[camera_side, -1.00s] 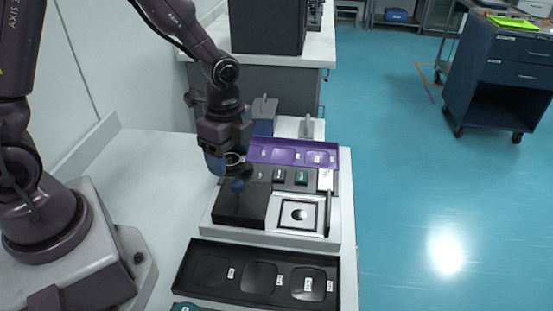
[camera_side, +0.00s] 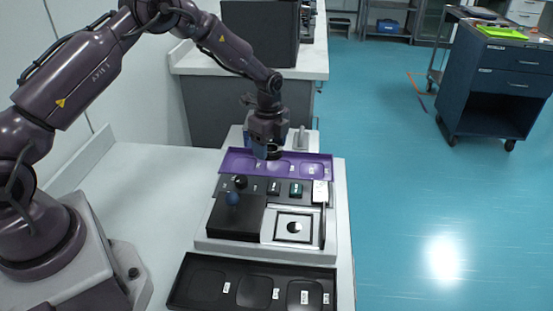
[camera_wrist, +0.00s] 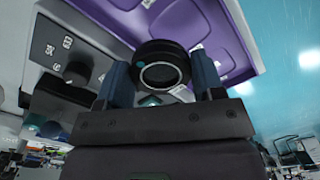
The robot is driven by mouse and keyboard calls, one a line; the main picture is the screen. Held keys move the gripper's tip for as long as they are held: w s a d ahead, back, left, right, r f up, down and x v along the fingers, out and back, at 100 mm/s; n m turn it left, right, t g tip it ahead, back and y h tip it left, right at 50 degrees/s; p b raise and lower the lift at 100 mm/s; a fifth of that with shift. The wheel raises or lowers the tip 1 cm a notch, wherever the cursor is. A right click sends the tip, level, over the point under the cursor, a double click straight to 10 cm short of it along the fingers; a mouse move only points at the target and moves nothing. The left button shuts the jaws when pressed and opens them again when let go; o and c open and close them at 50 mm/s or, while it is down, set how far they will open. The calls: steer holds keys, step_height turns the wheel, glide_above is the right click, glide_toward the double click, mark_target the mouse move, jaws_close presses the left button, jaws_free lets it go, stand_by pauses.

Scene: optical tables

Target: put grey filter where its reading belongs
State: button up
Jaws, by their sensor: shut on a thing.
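My gripper (camera_side: 268,153) is shut on a round filter with a dark rim and a greyish glass centre; the filter (camera_wrist: 163,72) sits between the two blue fingers in the wrist view. In the side view it is small and mostly hidden by the gripper. My gripper is above the purple tray (camera_side: 225,166), over its left-to-middle part. The tray has several labelled recesses, but the labels are too small to read.
A black tray (camera_side: 256,292) with labelled recesses lies at the front; its visible recesses look empty. The white table is clear at left.

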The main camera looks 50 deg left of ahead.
mark_target(277, 168)
steer(key=w+f, duration=0.2)
steer(key=shift+w+a+f, duration=0.15)
steer(key=shift+a+f, duration=0.05)
steer(key=shift+f, duration=0.15)
steer(key=shift+w+f, duration=0.1)
steer(key=shift+f, duration=1.55)
steer(key=o, duration=0.7)
steer(key=shift+f, duration=0.15)
steer(key=shift+o, duration=0.2)
